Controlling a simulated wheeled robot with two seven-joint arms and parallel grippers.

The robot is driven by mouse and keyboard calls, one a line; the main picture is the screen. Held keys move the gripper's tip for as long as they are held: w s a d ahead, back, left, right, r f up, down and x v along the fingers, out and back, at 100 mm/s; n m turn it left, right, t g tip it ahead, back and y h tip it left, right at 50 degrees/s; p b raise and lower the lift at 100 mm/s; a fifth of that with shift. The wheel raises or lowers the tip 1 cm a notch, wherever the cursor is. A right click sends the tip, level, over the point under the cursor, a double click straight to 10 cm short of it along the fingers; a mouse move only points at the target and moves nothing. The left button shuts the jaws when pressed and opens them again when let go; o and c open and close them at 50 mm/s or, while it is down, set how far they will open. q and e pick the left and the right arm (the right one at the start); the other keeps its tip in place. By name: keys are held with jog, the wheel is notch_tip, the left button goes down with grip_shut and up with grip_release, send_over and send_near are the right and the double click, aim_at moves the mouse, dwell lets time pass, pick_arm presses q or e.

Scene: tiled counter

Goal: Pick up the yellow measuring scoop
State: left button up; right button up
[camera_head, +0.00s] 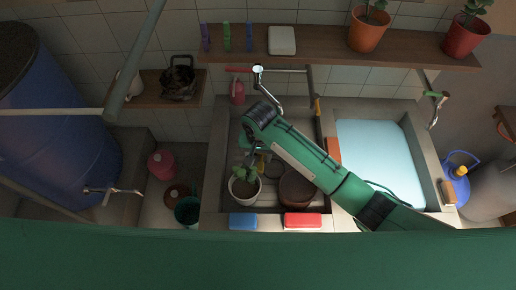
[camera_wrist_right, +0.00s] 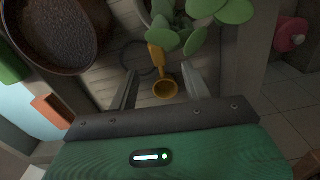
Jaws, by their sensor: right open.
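The yellow measuring scoop (camera_wrist_right: 165,89) lies on the slatted floor of the left sink basin, its round cup toward my gripper and its handle running away under leaves. In the head view only a small yellow part of it (camera_head: 261,165) shows beside the arm. My right gripper (camera_wrist_right: 159,70) is open, with one finger on each side of the scoop and nothing held. Whether the fingers are at the scoop's height is hard to tell. My left gripper is not in view.
A potted plant in a white pot (camera_head: 245,190) stands left of the scoop, its leaves overhanging the handle. A brown bowl-like pot (camera_head: 297,188) stands to the right. Blue (camera_head: 243,221) and red (camera_head: 303,220) sponges lie on the front edge. The right basin (camera_head: 380,160) holds pale blue water.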

aim_at(260, 169)
notch_tip(260, 169, down, 4)
jog(key=shift+s+d+r+p, duration=0.1)
jog(key=shift+r+p, duration=0.1)
jog(key=shift+p, duration=0.15)
notch_tip(260, 169, down, 3)
jog(key=shift+f, duration=0.15)
jog(key=shift+f+p, duration=0.25)
jog(key=shift+p, duration=0.25)
notch_tip(260, 169, down, 3)
jog(key=shift+d+f+p, duration=0.1)
jog(key=shift+d+p, duration=0.05)
jog(key=shift+p, duration=0.45)
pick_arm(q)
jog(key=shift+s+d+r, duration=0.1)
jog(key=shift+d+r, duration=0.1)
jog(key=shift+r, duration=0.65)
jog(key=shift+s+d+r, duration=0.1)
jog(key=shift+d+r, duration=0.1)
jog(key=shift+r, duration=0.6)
pick_arm(e)
jog(key=shift+f, duration=0.65)
jog(key=c, duration=1.1)
